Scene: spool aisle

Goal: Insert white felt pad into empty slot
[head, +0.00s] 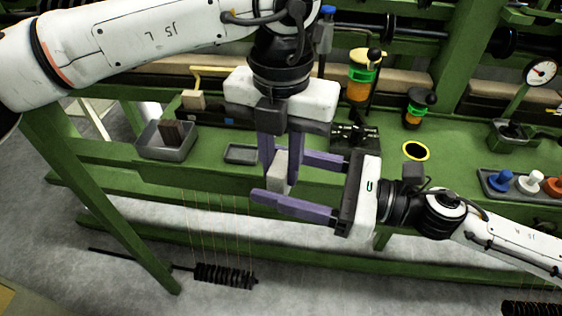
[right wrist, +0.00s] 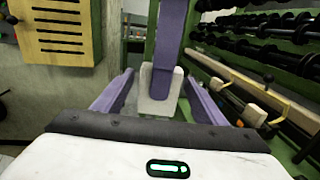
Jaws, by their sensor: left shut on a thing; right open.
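The white felt pad (head: 281,170) is a small pale block between the purple fingertips of my left gripper (head: 280,176), which points down and is shut on it. My right gripper (head: 279,178) reaches in from the right, open, one finger on each side of the pad. In the right wrist view the pad (right wrist: 160,97) stands between the right gripper's spread fingers (right wrist: 158,88), with a purple left finger rising above it. I cannot tell whether the right fingers touch it. A shallow grey recessed tray (head: 240,153) on the green bench looks empty; I cannot tell whether it is the slot.
A grey bin (head: 167,143) holding a dark block stands left on the bench. A yellow-ringed dark hole (head: 416,151) lies right of the grippers. A tray (head: 520,187) holds blue, white and orange knobs. The grippers are over the bench's front edge.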

